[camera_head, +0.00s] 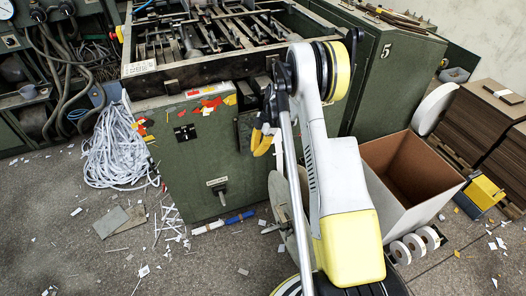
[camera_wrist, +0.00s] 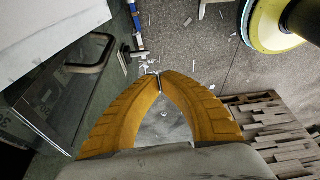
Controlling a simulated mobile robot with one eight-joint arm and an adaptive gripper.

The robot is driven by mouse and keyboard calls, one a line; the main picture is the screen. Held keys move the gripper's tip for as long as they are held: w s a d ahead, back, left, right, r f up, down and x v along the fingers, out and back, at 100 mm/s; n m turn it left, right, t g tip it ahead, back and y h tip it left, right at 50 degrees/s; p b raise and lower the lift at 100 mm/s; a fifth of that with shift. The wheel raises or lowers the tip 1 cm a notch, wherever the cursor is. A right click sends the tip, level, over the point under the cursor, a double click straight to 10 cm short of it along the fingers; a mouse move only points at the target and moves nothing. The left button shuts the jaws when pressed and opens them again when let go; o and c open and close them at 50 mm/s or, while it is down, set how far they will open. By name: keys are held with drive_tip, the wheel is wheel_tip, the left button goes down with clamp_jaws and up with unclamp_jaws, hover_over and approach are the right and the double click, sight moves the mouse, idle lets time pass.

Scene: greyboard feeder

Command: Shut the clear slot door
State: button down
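In the wrist view a clear, dark-tinted door panel (camera_wrist: 62,98) is at the left, with a dark bar handle (camera_wrist: 98,62) along its upper part. Printed lettering shows through or on it. My gripper (camera_wrist: 158,76) has its yellow fingers brought together at the tips, to the right of the panel and apart from the handle. Nothing clearly shows held between them. In the head view my gripper (camera_head: 262,142) is in front of the green machine's right side. My arm covers part of that area, and I cannot make out the door there.
The green feeder machine (camera_head: 190,165) fills the middle of the head view. An open box (camera_head: 385,205) stands right of my arm, with white rolls (camera_head: 415,245) before it. Tangled white strips (camera_head: 118,150) and scraps lie at left. Grey floor is open in front.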

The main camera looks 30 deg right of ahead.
wheel_tip(320, 180, up, 8)
drive_tip(key=w+d+p, duration=0.2)
drive_tip(key=w+p, duration=0.1)
drive_tip(key=s+a+n+h+p, duration=0.2)
drive_tip(key=a+n+h, duration=0.4)
drive_tip(key=n, duration=0.1)
drive_tip(key=w+d+f+b, duration=0.3)
drive_tip(key=d+f+b, duration=0.3)
drive_tip(key=f, duration=0.4)
drive_tip(key=shift+w+f+t, duration=0.15)
drive_tip(key=shift+w+t, duration=0.05)
drive_tip(key=shift+t, duration=0.2)
drive_tip(key=shift+d, duration=0.1)
drive_tip(key=shift+d, duration=0.1)
